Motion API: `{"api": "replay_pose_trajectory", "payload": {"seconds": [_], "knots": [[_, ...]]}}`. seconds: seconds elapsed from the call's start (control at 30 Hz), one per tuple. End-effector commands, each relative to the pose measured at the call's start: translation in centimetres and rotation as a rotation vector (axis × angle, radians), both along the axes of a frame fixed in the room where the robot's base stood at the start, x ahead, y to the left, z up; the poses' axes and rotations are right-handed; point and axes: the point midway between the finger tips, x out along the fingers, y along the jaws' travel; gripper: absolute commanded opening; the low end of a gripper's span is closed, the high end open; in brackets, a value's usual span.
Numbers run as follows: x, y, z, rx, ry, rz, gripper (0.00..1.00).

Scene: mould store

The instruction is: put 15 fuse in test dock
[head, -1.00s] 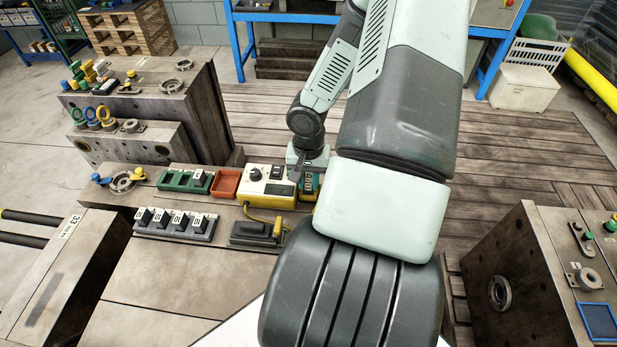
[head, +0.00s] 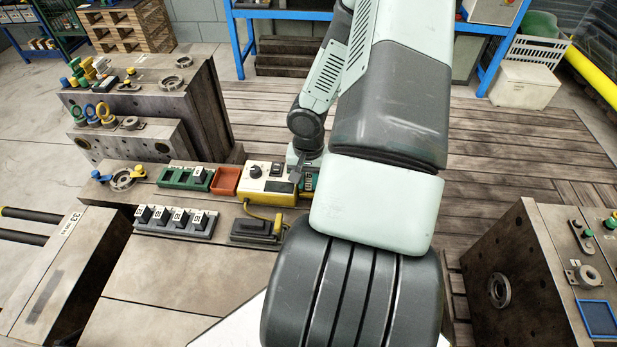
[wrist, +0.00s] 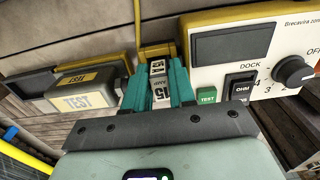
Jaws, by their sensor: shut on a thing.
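My gripper (wrist: 158,98) has teal fingers, shut on a fuse with a white label reading 15 (wrist: 161,93). In the head view, my gripper (head: 307,178) is just right of the yellow-and-white tester (head: 268,184), partly hidden by my arm. In the wrist view, the tester (wrist: 222,83) is on the right, with DOCK lettering, a TEST button, a switch and a knob. A dark housing with yellow TEST labels (wrist: 90,87) is left of the fingers. A yellow part (wrist: 157,48) lies just beyond the fuse; I cannot tell whether they touch.
A grey strip (head: 170,232) holds several black fuses. A green holder (head: 176,186) and an orange tray (head: 225,180) sit left of the tester. A black block with a yellow lead (head: 256,231) lies in front. Bare bench surface (head: 170,275) is clear nearer me.

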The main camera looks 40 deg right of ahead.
Motion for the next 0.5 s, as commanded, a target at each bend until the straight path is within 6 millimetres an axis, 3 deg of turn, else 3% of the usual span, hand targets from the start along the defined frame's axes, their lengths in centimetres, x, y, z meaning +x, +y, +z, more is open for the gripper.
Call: {"api": "replay_pose_trajectory", "payload": {"seconds": [0.27,0.3,0.5], "knots": [[0.01,0.00,-0.02,0.000,0.000,0.000,0.00],[0.01,0.00,-0.02,0.000,0.000,0.000,0.26],[0.04,0.02,-0.01,0.001,-0.001,0.000,0.55]]}}
